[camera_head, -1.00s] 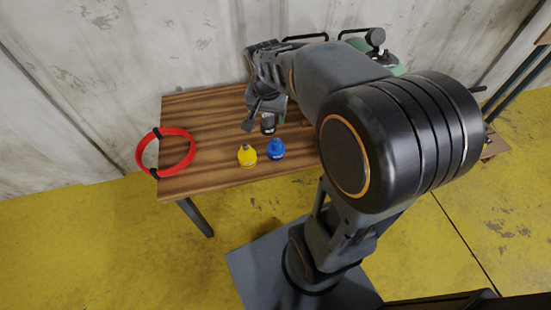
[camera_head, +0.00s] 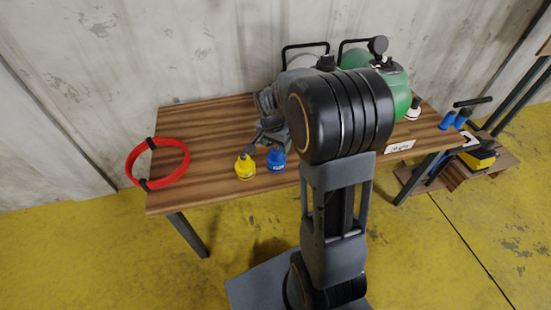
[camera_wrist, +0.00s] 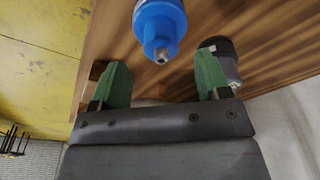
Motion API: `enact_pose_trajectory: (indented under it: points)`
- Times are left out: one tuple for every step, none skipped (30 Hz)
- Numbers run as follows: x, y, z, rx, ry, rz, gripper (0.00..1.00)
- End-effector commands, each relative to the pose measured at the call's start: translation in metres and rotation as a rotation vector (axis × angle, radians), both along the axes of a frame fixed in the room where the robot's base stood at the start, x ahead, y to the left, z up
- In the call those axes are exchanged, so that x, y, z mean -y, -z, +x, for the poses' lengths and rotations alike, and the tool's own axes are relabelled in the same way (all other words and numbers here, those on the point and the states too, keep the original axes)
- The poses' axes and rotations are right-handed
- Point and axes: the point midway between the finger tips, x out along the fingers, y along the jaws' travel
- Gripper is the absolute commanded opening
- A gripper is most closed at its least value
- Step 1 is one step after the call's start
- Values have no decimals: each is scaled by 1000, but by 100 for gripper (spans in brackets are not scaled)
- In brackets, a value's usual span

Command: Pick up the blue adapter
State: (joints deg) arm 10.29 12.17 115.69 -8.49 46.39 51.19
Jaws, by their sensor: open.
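The blue adapter (camera_head: 276,161) stands near the front edge of the wooden table (camera_head: 212,130), just right of the yellow adapter (camera_head: 245,167). In the wrist view the blue adapter (camera_wrist: 159,28) shows its narrow grey tip, ahead of the gap between my two green fingers. My gripper (camera_wrist: 163,78) is open and empty, with the fingers apart on either side of the gap. In the head view my gripper (camera_head: 264,138) is close behind the adapters and partly hidden by my arm. A black adapter (camera_wrist: 222,60) lies close to the right finger in the wrist view.
A red hose coil (camera_head: 176,142) lies at the table's left. A green tank (camera_head: 397,92) stands at the back right. Blue cylinders (camera_head: 448,119) and a yellow tool (camera_head: 479,158) are farther right. A metal wall rises behind the table.

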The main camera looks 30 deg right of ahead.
Motion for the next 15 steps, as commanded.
enact_pose_trajectory:
  points:
    - [0, 2, 0, -1, 0, 0, 70]
    - [0, 3, 0, -1, 0, 0, 70]
    - [0, 6, 0, -2, 0, 0, 70]
    - [1, 9, 0, -3, 0, 1, 70]
    - [1, 12, 1, -3, 0, 1, 70]
    - [1, 16, 1, -3, 0, 1, 70]
    - [2, 20, 2, -3, 0, 1, 70]
    - [2, 24, 2, -3, 0, 1, 70]
    - [3, 30, 3, -4, 0, 0, 70]
    - [3, 35, 3, -4, -1, 1, 70]
    - [4, 39, 4, -4, 0, 0, 70]
    - [4, 44, 4, -3, 0, 1, 70]
    - [5, 47, 4, -4, 0, 0, 70]
    - [5, 50, 4, -4, 0, 0, 70]
    - [6, 52, 5, -3, 0, 1, 70]
